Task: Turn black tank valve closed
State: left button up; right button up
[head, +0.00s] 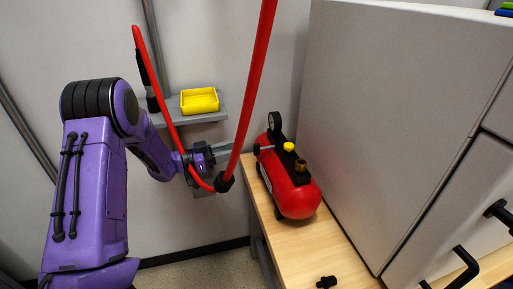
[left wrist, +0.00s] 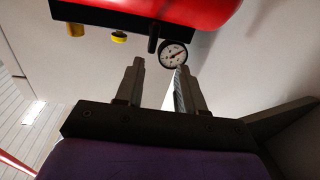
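The red tank (head: 290,190) lies on the wooden bench with a black manifold on top. A small black knob (head: 257,149) on a pale stem sticks out from the manifold's left side; it appears to be the black tank valve. In the left wrist view the black knob (left wrist: 153,38) shows beside the round white gauge (left wrist: 173,53). My left gripper (head: 230,152) is left of the tank, apart from the knob. In the left wrist view its fingers (left wrist: 158,72) are spread with nothing between them. My right gripper is out of view.
A red hose (head: 254,90) loops in front of my left gripper. The tank also carries a yellow knob (head: 289,146) and a brass fitting (head: 300,165). A grey cabinet (head: 400,110) stands close on the right. A yellow bin (head: 199,101) sits on a wall shelf. A black fitting (head: 326,282) lies on the bench.

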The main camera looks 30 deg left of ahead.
aim_at(257, 144)
pick_arm(q)
jog(key=shift+m+g+h, duration=0.6)
jog(key=shift+m, duration=0.2)
jog(key=x, duration=0.3)
jog(key=p+x, duration=0.1)
jog(key=x, duration=0.2)
jog(key=r+p+x, duration=0.1)
jog(key=x, duration=0.2)
jog(key=shift+d, duration=0.2)
jog(key=shift+s+f, duration=0.1)
grip_shut()
